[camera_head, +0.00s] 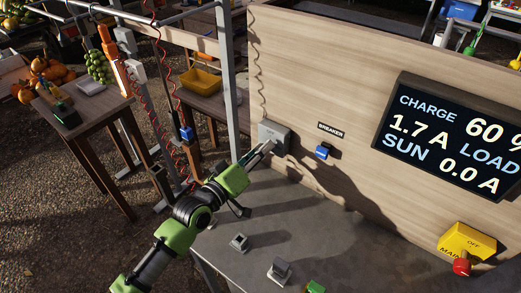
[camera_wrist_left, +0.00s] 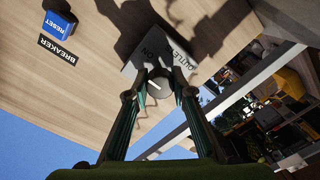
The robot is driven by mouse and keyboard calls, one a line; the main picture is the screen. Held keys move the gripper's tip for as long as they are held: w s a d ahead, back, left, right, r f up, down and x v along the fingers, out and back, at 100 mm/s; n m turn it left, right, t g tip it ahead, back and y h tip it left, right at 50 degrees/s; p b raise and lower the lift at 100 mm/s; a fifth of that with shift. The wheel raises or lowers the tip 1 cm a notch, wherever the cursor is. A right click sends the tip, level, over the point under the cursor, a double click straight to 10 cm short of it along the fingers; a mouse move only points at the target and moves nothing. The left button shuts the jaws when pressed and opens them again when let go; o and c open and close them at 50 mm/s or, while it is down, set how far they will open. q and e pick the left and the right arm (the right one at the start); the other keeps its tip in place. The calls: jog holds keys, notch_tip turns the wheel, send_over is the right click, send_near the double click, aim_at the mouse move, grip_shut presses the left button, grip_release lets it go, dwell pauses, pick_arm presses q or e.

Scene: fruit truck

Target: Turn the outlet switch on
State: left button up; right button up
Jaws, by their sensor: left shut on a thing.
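My left gripper (camera_head: 270,147) reaches the box from the lower left. Its two fingers (camera_wrist_left: 160,92) are closed on either side of the knob, gripping it. The fingers hide part of the knob. My right gripper is in neither view.
A blue breaker reset button (camera_head: 322,151) is on the panel right of the box. Further right are a charge display (camera_head: 450,135) and a yellow main switch (camera_head: 468,241) with a red knob. Small grey blocks (camera_head: 280,271) stand on the grey counter (camera_head: 330,240). Metal posts stand left.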

pick_arm(q)
jog(key=o, duration=1.1)
jog(key=shift+o, duration=0.2)
jog(key=v, duration=1.2)
